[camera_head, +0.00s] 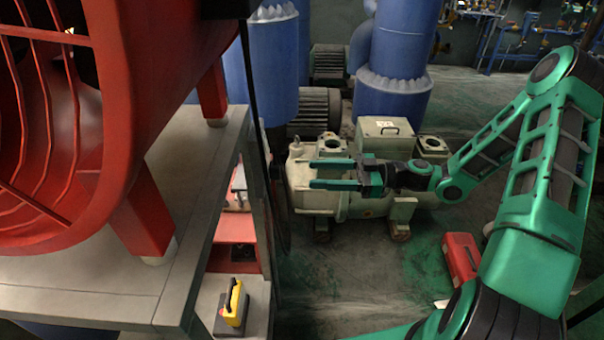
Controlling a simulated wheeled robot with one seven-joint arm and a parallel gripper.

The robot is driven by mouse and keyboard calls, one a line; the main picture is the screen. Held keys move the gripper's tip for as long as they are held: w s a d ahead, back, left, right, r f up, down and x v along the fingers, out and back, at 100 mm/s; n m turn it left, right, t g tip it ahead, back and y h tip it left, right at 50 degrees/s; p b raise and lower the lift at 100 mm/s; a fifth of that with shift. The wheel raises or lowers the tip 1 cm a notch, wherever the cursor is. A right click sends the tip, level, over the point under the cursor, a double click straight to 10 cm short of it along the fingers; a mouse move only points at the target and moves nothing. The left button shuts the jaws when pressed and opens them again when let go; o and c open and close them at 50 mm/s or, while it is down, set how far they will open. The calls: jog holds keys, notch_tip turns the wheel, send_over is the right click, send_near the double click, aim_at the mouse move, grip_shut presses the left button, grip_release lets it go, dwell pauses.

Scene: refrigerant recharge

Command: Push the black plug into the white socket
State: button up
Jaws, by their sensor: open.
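My gripper (312,174) is in the middle of the view, with its two green fingers level, apart and pointing left. Nothing shows between the fingers. Behind it in the picture is a cream pump or compressor (350,205); I see no clear contact with it. I cannot make out the black plug or the white socket for certain. A small pale part (239,180) shows inside the frame under the bench, left of my gripper, too small to identify. A dark cable (249,90) hangs down between the bench and my gripper.
A red ribbed machine (150,90) stands on a grey bench (90,275) at left. A yellow and black device (234,303) sits low beside it. Blue pipes (393,60) rise behind. A red box (460,258) lies on the floor. Floor (355,285) in front is largely clear.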

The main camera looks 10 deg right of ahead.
jog(key=shift+s+d, duration=0.2)
jog(key=shift+d, duration=0.85)
jog(key=s+d+f+m+g+h, duration=0.45)
jog(key=s+d+m+h, duration=0.25)
jog(key=s+d+h, duration=0.3)
jog(key=s+d+r+m+h, duration=0.3)
jog(key=s+d+r+m, duration=0.3)
jog(key=s, duration=0.3)
jog(key=s+d+r+m+t+h, duration=0.1)
jog(key=s+d+r+m+h, duration=0.3)
jog(key=s+m, duration=0.5)
notch_tip(320, 180, up, 3)
jog(key=shift+s+d+r, duration=0.1)
jog(key=shift+s+d, duration=0.4)
jog(key=shift+d, duration=0.6)
